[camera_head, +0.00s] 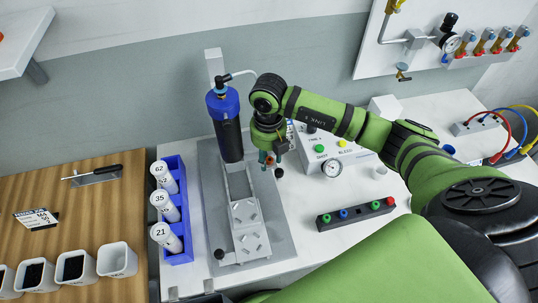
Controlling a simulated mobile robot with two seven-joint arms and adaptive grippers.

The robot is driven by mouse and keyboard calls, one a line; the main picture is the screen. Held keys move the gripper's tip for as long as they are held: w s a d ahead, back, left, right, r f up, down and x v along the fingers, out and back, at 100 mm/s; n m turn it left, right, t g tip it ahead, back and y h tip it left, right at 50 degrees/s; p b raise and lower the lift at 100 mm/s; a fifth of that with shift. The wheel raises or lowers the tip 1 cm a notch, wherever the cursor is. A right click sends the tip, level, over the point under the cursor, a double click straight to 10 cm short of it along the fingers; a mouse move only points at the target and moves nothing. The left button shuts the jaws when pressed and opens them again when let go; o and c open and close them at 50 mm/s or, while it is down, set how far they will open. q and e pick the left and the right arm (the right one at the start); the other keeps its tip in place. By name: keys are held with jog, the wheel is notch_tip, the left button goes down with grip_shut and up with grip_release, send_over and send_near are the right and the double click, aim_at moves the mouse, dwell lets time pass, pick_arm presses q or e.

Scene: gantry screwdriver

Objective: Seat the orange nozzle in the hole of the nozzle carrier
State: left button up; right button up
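The dark bar-shaped nozzle carrier (355,214) lies on the white table at right of centre. Several coloured pieces, green, blue and red, stand along its top; the empty hole is too small to make out. My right gripper (269,161) hangs fingers-down to the left of the carrier and well apart from it, beside the blue-capped cylinder. A small orange-red piece, seemingly the orange nozzle (270,160), shows between its fingertips, which look shut on it. The fingers partly hide it. My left gripper is not in view.
The blue-capped dark cylinder (229,130) stands on a grey gantry base (213,220). A blue rack (177,254) holds white numbered tubes at left. The white table is clear between base and carrier.

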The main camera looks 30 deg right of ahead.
aim_at(269, 157)
jog(key=shift+w+r, duration=0.15)
jog(key=shift+w, duration=0.05)
dwell(0.3)
jog(key=shift+r, duration=0.25)
notch_tip(269, 157, up, 11)
jog(key=shift+r, duration=0.15)
jog(key=shift+s, duration=0.1)
dwell(0.5)
